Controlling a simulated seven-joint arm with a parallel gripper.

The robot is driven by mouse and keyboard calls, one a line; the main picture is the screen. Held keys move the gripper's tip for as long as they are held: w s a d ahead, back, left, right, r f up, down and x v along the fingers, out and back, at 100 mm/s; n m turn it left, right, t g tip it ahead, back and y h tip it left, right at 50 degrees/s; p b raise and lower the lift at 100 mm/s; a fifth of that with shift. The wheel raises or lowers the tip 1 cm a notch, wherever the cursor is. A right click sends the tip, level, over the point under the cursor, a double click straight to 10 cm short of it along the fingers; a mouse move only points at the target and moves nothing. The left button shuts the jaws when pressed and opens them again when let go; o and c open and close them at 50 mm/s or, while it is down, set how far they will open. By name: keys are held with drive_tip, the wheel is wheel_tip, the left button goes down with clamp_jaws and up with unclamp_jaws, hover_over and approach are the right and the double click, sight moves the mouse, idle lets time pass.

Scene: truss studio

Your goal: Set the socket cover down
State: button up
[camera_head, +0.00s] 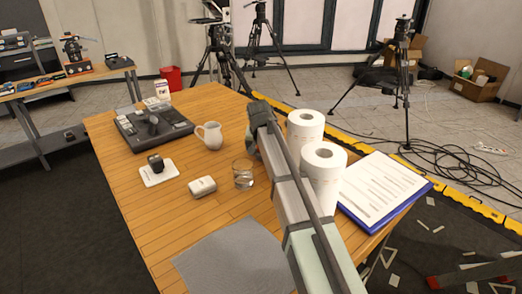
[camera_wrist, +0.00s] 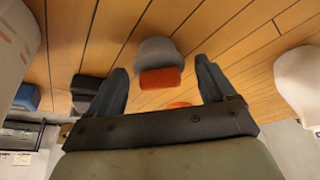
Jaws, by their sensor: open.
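My gripper (camera_wrist: 164,72) is open, its two dark fingers spread and pointing down towards the wooden table. In the wrist view a small grey piece with an orange face (camera_wrist: 158,60) shows between and just beyond the fingertips, with clear gaps on both sides. It appears to rest on the table; I cannot tell for certain that it is the socket cover. A second orange patch (camera_wrist: 180,105) shows nearer the gripper body, partly hidden. In the head view my gripper (camera_head: 257,103) is at the table's far right part, and my arm hides what lies under it.
Two white paper rolls (camera_head: 323,163) stand right of my arm, beside a blue clipboard (camera_head: 384,188). A grey mat (camera_head: 232,262) lies in front.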

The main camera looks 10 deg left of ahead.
drive_tip(key=v, duration=1.1)
drive_tip(key=shift+r, duration=0.3)
drive_tip(key=shift+s, duration=0.1)
